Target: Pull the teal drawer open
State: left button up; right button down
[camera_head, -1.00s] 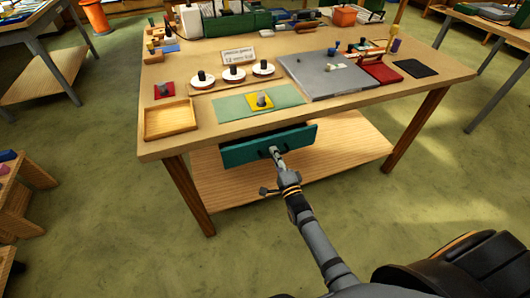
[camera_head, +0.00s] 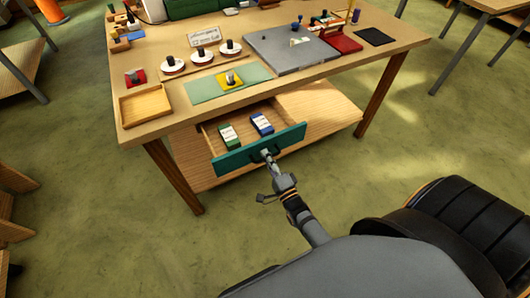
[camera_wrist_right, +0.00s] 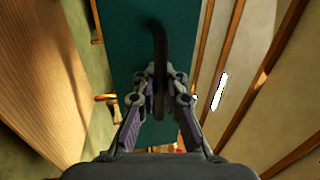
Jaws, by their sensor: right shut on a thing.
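The teal drawer (camera_head: 232,160) under the tabletop stands pulled out, its wooden inside showing. A green-and-white box (camera_head: 228,136) and a blue-and-white box (camera_head: 262,124) lie in it. My right gripper (camera_head: 267,156) is at the middle of the drawer front, shut on the dark drawer handle. In the right wrist view, the gripper's fingers (camera_wrist_right: 160,92) close around the dark handle (camera_wrist_right: 159,45) in front of the teal face (camera_wrist_right: 125,60). My left gripper is not in view.
The wooden table (camera_head: 150,70) holds a shallow wooden tray (camera_head: 146,103), a green mat (camera_head: 205,88), a grey board (camera_head: 290,48) and several small items. A wooden lower shelf (camera_head: 320,115) lies below the drawer. The green floor in front is clear.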

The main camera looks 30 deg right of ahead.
jog(key=c, duration=1.7)
grip_release()
jog(key=shift+f, duration=0.1)
jog(key=s, duration=0.4)
jog(key=s+f, duration=0.1)
jog(key=s, duration=0.2)
jog(key=s+f, duration=0.1)
jog(key=s, duration=0.3)
jog(key=shift+s+d+f, duration=0.1)
jog(key=shift+s+d, duration=0.05)
jog(key=shift+s, duration=0.2)
